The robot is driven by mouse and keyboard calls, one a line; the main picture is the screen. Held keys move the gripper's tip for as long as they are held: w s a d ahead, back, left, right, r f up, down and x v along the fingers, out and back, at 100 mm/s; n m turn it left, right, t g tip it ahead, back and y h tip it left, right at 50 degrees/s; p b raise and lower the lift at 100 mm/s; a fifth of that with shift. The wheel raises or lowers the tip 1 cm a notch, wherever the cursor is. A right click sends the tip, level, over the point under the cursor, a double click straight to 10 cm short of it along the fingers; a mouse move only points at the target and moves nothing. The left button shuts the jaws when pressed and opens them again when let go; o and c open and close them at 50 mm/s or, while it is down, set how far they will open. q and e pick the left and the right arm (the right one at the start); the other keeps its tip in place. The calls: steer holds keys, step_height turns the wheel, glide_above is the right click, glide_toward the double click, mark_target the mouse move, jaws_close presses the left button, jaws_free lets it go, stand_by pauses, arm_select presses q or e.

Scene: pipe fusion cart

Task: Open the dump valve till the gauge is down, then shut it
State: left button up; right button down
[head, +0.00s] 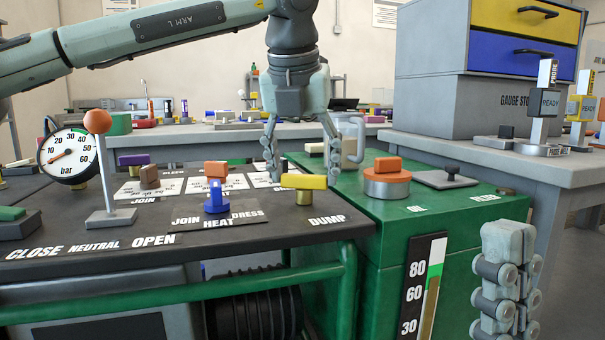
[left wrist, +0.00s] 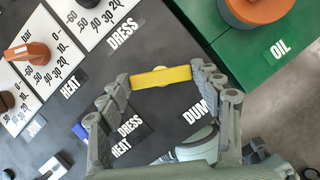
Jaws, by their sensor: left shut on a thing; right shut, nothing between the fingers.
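The yellow dump valve handle (head: 304,182) sits at the right end of the dark cart top, above the DUMP label (head: 327,220), its bar lying crosswise in the head view. My left gripper (head: 302,172) reaches down from above with a finger at each end of the bar, shut on it; the left wrist view shows the yellow bar (left wrist: 161,77) between the fingers. The round bar gauge (head: 68,156) stands at the left; its red needle points lower left, below the 10 mark. My right gripper (head: 508,275) is shut and empty at the lower right.
A lever with an orange knob (head: 98,122) stands beside the gauge. A blue selector (head: 216,197) and several coloured knobs sit left of the valve. The green oil unit (head: 400,225) with its orange cap (head: 387,182) stands close on the right.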

arm_select(q)
steer(key=n+y, duration=0.1)
steer(key=n, duration=0.1)
steer(key=n+y, duration=0.1)
steer(key=n, duration=0.2)
steer(key=shift+d+n, duration=0.15)
steer(key=shift+n, duration=0.15)
stand_by(0.4)
steer(key=o, duration=1.1)
steer(key=shift+o, duration=0.2)
steer(key=v, duration=1.2)
steer(key=shift+w, duration=0.2)
steer(key=shift+d, duration=0.15)
